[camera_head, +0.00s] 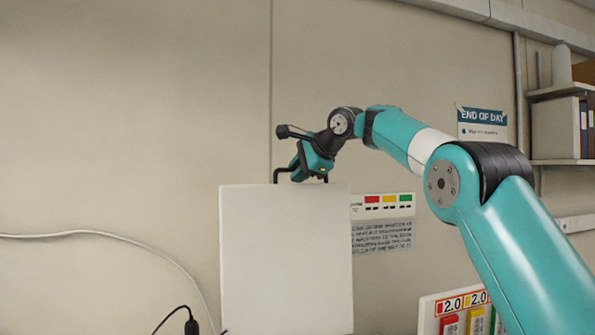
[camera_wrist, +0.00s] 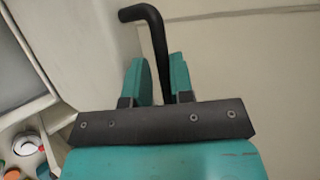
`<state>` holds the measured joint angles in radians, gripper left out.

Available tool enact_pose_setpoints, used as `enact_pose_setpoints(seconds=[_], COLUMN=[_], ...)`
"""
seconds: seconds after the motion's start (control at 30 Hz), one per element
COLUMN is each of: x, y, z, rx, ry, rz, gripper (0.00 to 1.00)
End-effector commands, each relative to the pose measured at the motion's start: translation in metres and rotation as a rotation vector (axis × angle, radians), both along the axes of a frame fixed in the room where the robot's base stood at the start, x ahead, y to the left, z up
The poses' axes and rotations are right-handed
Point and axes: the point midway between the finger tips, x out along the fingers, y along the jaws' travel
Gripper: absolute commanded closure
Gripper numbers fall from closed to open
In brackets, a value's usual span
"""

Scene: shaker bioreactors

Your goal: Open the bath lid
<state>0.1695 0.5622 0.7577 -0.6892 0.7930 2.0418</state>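The bath lid (camera_head: 286,262) is a plain white panel standing upright in the head view, its broad face toward the camera. Its black handle (camera_head: 279,174) rises from the top edge. My gripper (camera_head: 311,168) is at this handle, above the lid. In the wrist view, the bent black bar of the handle (camera_wrist: 152,30) runs between the two teal fingers of my gripper (camera_wrist: 160,78). The bath itself is below the head view's frame.
A sign with coloured blocks (camera_head: 384,222) is on the wall behind the lid. A rack with coloured items (camera_head: 462,315) is at lower right, and shelves with binders (camera_head: 560,128) at far right. A cable (camera_head: 110,234) hangs at left. Several small vessels (camera_wrist: 24,146) show lower left in the wrist view.

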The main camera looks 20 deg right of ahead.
Motion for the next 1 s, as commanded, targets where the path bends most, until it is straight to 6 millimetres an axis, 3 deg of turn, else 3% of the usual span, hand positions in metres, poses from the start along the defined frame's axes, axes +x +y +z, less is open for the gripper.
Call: enact_pose_setpoints(seconds=[0.27,0.7,1.0], x=[-0.015,-0.081,-0.092], y=[-0.007,-0.034,-0.038], z=[0.011,0.06,0.067], rx=[-0.001,-0.001,-0.001], ry=[-0.003,-0.003,0.001], rz=[-0.002,-0.001,0.001], gripper=[0.78,0.78,0.78])
